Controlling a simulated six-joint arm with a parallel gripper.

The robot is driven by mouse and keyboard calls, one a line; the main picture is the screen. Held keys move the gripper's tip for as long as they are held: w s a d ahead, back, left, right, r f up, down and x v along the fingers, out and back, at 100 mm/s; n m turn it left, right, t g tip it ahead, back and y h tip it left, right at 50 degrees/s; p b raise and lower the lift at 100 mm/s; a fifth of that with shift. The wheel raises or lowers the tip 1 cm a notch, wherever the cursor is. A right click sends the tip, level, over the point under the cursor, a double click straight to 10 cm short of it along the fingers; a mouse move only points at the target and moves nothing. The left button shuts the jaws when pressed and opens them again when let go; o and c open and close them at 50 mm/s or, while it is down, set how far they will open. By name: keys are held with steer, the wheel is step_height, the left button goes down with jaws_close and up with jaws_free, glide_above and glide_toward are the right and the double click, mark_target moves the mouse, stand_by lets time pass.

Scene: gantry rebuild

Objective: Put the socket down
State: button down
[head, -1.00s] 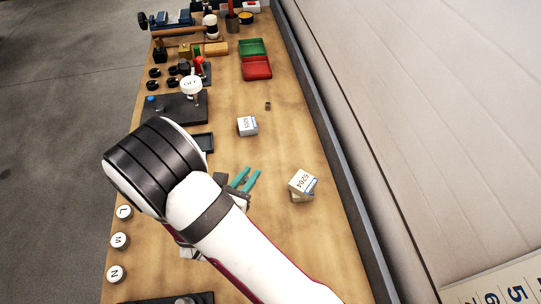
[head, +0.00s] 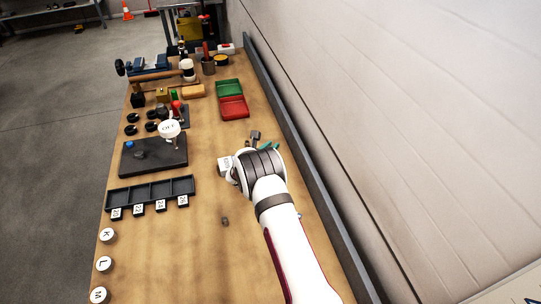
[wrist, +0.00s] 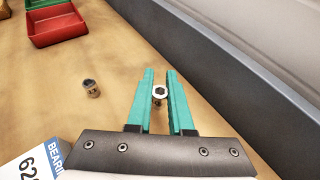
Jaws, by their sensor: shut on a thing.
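In the wrist view my gripper (wrist: 159,88) has its teal fingers around a small metal socket (wrist: 159,93), which shows its open end to the camera. Whether this socket touches the bench is unclear. In the head view the teal fingertips of my gripper (head: 268,146) show just past my wrist, over the right part of the bench; the held socket is hidden there. A second small socket (wrist: 90,88) stands on the bench left of the fingers, apart from them; it also shows in the head view (head: 255,135).
A white bearing box (wrist: 28,163) is close at my gripper's left, also in the head view (head: 225,165). Red (head: 234,108) and green (head: 229,88) trays lie beyond. A raised edge (head: 294,149) runs along the right. Another small dark piece (head: 224,221) lies on clear wood nearer.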

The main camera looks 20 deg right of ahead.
step_height(320, 180, down, 3)
steer(key=shift+f, duration=0.15)
steer(key=c, duration=0.8)
jaws_free()
steer(key=shift+f, duration=0.1)
